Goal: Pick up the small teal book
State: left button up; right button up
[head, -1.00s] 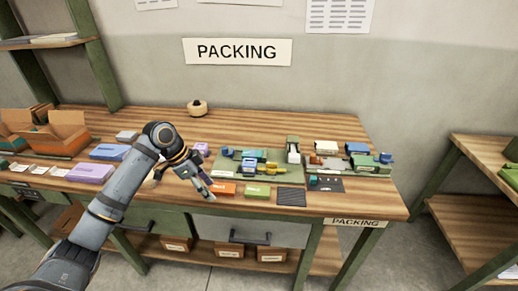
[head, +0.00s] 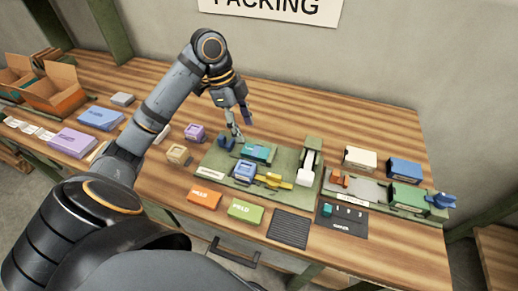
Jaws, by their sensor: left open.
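A teal book-like block (head: 258,152) lies on the green board (head: 216,156) in the middle of the packing table. A smaller teal piece (head: 327,210) sits on the black numbered mat (head: 340,226) to the right. My left gripper (head: 238,130) is open and empty. It points down close to the back left of the green board, just left of the teal block in the picture. Whether its fingertips touch anything is hard to tell. My right gripper is out of view.
A blue block (head: 243,171) and a yellow piece (head: 278,181) crowd the teal block. A white-topped device (head: 307,165) stands to its right. Orange (head: 205,197) and green (head: 246,209) labelled boxes lie in front. The table's back strip (head: 300,105) is clear.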

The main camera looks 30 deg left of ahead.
aim_at(256, 151)
pick_arm(q)
jog(key=x, duration=0.3)
jog(key=shift+w+f, duration=0.2)
jog(key=shift+w+d+f, duration=0.15)
jog(key=shift+d+f, duration=0.1)
jog(key=shift+f, duration=0.3)
jog(key=x, duration=0.4)
jog(key=shift+w+d, duration=0.1)
jog(key=shift+f, duration=0.4)
jog(key=shift+r, duration=0.1)
jog(key=c, duration=1)
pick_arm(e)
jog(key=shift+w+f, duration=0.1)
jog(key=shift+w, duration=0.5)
